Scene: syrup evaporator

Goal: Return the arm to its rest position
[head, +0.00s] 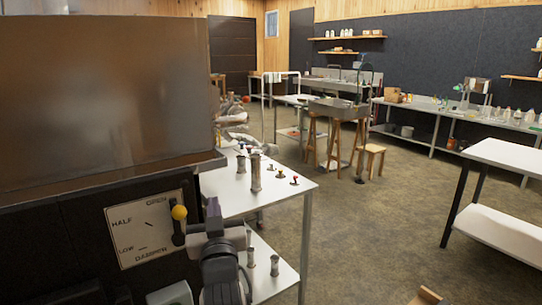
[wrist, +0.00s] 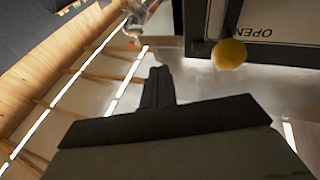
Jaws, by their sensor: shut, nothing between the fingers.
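My gripper (head: 214,210) is in the lower left of the head view, pointing up, just right of the damper lever's yellow knob (head: 179,212). In the wrist view the fingers of my gripper (wrist: 158,85) are together with nothing between them. The yellow knob (wrist: 229,54) is to their right there, apart from them in the picture. The damper plate (head: 140,232) carries the words OPEN, HALF, LOW and DAMPER. The knob stands on the plate's right side, near the OPEN end. My arm hides part of the area below the plate.
The large metal evaporator pan (head: 105,95) rises at the left. A white table (head: 232,190) with metal cylinders and small knobbed parts is right behind my gripper. A wooden stool (head: 370,158) and another white table (head: 510,158) stand farther off. The floor (head: 385,235) between is mostly clear.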

